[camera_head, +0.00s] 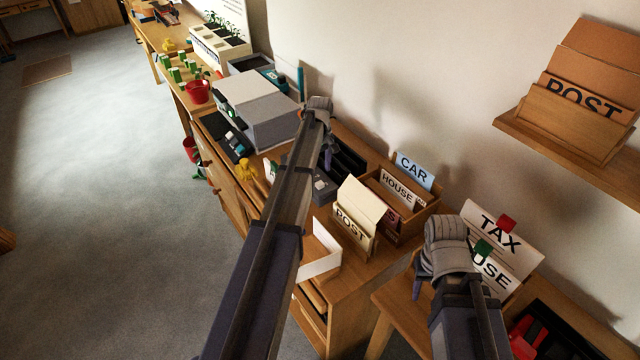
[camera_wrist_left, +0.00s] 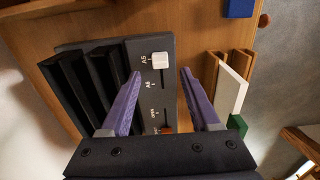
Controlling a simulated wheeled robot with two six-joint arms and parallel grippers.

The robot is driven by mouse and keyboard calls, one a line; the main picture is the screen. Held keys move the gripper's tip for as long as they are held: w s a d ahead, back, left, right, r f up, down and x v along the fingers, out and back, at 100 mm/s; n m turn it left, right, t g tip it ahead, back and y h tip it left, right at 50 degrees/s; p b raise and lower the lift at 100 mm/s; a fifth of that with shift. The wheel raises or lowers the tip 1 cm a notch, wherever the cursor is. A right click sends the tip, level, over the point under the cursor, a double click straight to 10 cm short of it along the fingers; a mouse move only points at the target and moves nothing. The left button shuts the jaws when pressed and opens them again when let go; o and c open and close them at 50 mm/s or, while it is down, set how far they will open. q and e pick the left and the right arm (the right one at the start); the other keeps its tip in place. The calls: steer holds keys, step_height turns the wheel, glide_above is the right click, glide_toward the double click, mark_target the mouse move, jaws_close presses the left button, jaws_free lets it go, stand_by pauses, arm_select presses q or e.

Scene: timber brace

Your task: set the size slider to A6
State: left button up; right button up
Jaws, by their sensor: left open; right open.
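In the left wrist view, a dark grey panel (camera_wrist_left: 145,98) carries a slot with a white slider knob (camera_wrist_left: 160,61). The knob sits at the upper end of the slot, beside the A5 mark; the A6 mark is lower along the slot. My left gripper (camera_wrist_left: 161,74) is open, its purple fingers on either side of the knob and slot; whether they touch it I cannot tell. In the head view my left gripper (camera_head: 326,158) is above the grey device (camera_head: 322,187), and my arm hides part of it. My right gripper (camera_head: 418,284) is open and empty near the TAX card.
Black ribbed trays (camera_wrist_left: 82,85) adjoin the panel. A wooden holder with a white card (camera_wrist_left: 230,90) stands right of it. In the head view, a POST folder (camera_head: 351,228), a card box (camera_head: 412,222) and a grey machine (camera_head: 262,110) crowd the desk.

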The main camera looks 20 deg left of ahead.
mark_target(320, 183)
arm_select(q)
step_height(320, 183, down, 6)
steer(key=b, duration=0.4)
steer(key=shift+r+b, duration=0.15)
steer(key=shift+b, duration=0.2)
arm_select(e)
step_height(320, 183, down, 6)
steer(key=shift+r, duration=0.2)
arm_select(q)
steer(key=shift+r, duration=0.1)
jaws_close()
stand_by(0.4)
